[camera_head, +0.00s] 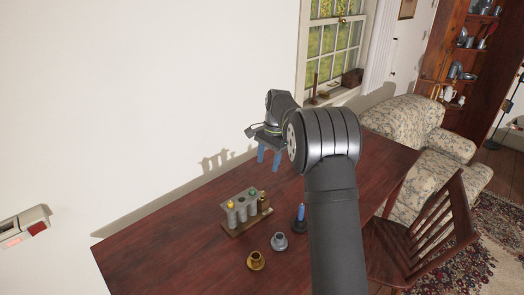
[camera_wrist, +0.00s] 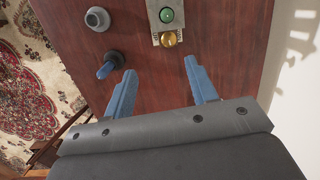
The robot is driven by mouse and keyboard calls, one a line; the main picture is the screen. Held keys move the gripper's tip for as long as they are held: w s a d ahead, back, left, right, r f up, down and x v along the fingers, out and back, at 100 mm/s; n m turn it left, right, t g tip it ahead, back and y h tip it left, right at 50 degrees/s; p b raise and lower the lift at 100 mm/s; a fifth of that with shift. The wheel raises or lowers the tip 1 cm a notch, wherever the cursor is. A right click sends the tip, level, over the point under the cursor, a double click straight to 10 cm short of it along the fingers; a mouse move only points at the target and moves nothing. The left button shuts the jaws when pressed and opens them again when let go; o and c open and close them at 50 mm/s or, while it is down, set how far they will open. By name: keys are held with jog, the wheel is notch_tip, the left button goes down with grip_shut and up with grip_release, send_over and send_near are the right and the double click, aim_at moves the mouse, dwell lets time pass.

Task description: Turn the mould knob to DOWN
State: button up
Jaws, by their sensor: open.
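In the wrist view, part of the mould (camera_wrist: 155,30) shows with a green round top (camera_wrist: 166,15). No DOWN mark or pointer is legible. My gripper (camera_head: 268,162) is open and empty, above and behind the mould. In the wrist view its blue fingers (camera_wrist: 160,68) are apart, with the knob beyond the tips.
A blue candle (camera_head: 300,212) stands in a dark holder right of the mould. The wall is close behind the table (camera_head: 150,255). A wooden chair (camera_head: 440,235) is at the right.

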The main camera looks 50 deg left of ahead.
jog(key=shift+s+a+r+n+t, duration=0.25)
jog(key=shift+a+r+t, duration=0.25)
jog(key=shift+r, duration=0.3)
jog(key=shift+s+a+r+n+t, duration=0.15)
jog(key=shift+a+r+n+t, duration=0.25)
jog(key=shift+a+r, duration=0.3)
jog(key=shift+d+m, duration=0.15)
jog(key=shift+m, duration=0.1)
jog(key=m, duration=0.2)
send_near(262, 192)
notch_tip(262, 192, down, 8)
jog(key=shift+f, duration=0.1)
jog(key=c, duration=1)
jog(key=shift+n, duration=1.3)
